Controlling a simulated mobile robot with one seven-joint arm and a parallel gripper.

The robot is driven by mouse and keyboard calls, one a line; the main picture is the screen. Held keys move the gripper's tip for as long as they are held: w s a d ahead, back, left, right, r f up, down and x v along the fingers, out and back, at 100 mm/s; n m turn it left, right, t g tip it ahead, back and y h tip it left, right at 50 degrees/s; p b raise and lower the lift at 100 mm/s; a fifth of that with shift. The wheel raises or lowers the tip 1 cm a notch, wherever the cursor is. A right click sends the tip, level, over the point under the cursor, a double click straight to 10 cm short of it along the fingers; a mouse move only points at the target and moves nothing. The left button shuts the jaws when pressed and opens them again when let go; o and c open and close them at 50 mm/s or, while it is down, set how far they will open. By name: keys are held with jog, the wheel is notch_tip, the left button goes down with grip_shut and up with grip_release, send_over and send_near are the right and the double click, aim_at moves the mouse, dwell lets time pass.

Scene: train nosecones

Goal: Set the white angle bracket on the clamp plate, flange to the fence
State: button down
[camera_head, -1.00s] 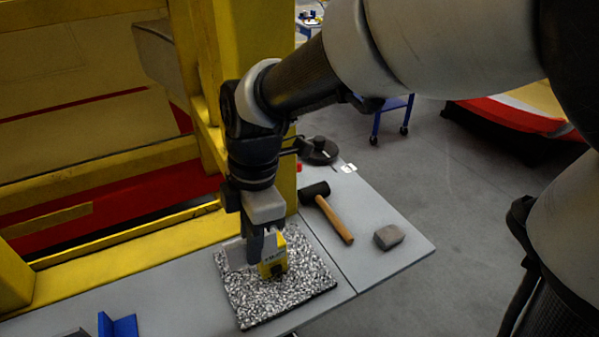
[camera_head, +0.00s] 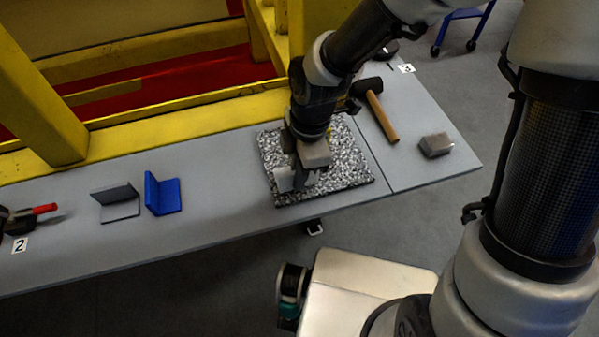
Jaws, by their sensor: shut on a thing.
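My gripper (camera_head: 305,180) points down over the speckled mat (camera_head: 350,178) and is shut on the white angle bracket (camera_head: 284,180). I cannot tell whether the bracket touches the mat. A toggle clamp with a red handle (camera_head: 45,209) stands at the far left edge by a "2" label (camera_head: 20,245). It is cut off by the picture edge, and I cannot make out its plate or fence.
A grey angle bracket (camera_head: 120,208) and a blue angle bracket (camera_head: 164,196) stand on the grey table (camera_head: 230,225) between mat and clamp. A mallet (camera_head: 382,118) and a grey block (camera_head: 436,145) lie right. A yellow frame (camera_head: 190,118) runs along the back.

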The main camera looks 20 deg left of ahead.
jog(key=shift+f, duration=0.5)
jog(key=shift+f, duration=0.1)
jog(key=c, duration=2.3)
grip_release()
jog(key=shift+f, duration=0.1)
jog(key=o, duration=0.5)
jog(key=shift+c, duration=0.2)
